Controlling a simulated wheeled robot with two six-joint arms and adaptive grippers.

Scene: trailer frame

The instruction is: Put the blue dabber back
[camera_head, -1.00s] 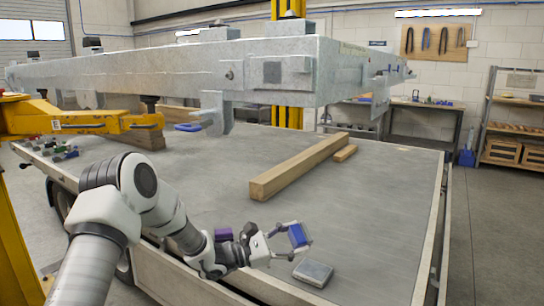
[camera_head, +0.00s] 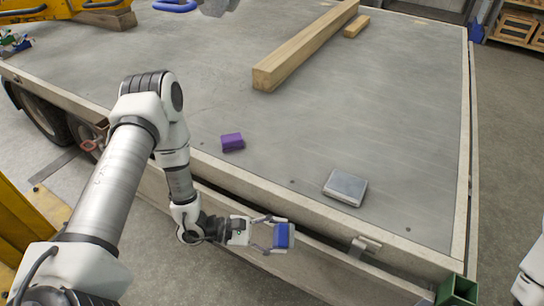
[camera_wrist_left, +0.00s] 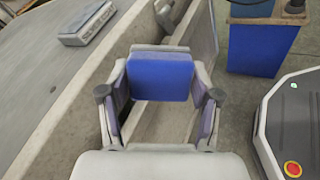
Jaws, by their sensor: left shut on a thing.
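The blue dabber (camera_head: 283,235) is a small block with a blue face and a pale edge. My left gripper (camera_head: 272,235) is shut on it and holds it just outside the front edge of the trailer deck. In the left wrist view the blue dabber (camera_wrist_left: 160,77) sits between the two fingertips, its flat blue face toward the camera. My right gripper is out of view.
A purple block (camera_head: 232,142) and a grey metal box (camera_head: 345,190) lie on the deck (camera_head: 200,75) near its front edge. A long timber (camera_head: 305,45) lies further back. A green open-topped holder (camera_head: 457,289) shows at the lower right. A blue bin (camera_wrist_left: 262,47) shows in the wrist view.

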